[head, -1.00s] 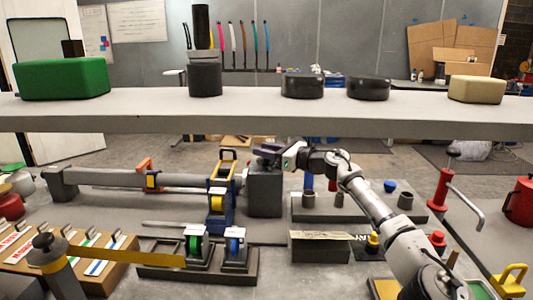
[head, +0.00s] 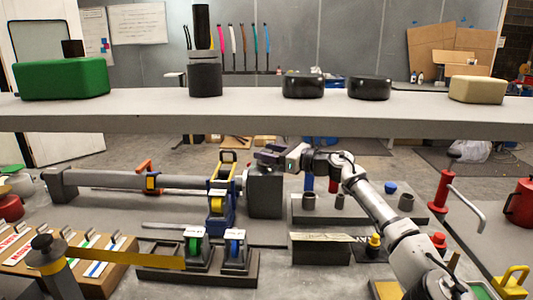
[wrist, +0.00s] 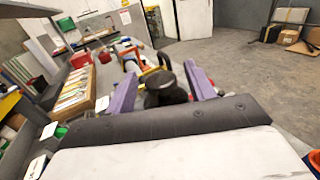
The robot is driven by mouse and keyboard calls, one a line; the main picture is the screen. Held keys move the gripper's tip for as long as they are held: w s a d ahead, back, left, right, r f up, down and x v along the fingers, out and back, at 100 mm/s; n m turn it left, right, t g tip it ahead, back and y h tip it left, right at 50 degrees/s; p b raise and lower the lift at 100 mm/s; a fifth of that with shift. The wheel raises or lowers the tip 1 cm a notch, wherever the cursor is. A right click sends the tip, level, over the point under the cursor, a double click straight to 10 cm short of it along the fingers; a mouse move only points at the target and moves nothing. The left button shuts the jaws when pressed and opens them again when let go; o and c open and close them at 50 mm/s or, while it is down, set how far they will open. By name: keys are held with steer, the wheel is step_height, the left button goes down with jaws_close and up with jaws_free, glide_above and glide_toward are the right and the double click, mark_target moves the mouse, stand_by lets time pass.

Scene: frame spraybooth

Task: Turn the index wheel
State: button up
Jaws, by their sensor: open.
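My gripper (head: 264,158) is over the top of a dark grey upright block (head: 265,195) at the right end of a long grey bar. In the wrist view its two purple fingers (wrist: 161,92) stand apart. A dark round piece (wrist: 165,91) shows between or just beyond them. It may be the index wheel, but I cannot tell for sure. Contact between the fingers and this piece cannot be made out. In the head view my gripper covers the top of the block.
A long grey shelf (head: 260,121) crosses above my arm, bearing a green box (head: 62,79) and dark round items. A blue stand (head: 221,215) with a yellow handle is close left of the block. A red crank post (head: 440,190) stands to the right.

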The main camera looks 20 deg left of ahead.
steer(key=s+d+b, duration=0.1)
steer(key=d, duration=0.5)
steer(key=shift+d+b, duration=0.25)
steer(key=shift+b, duration=0.1)
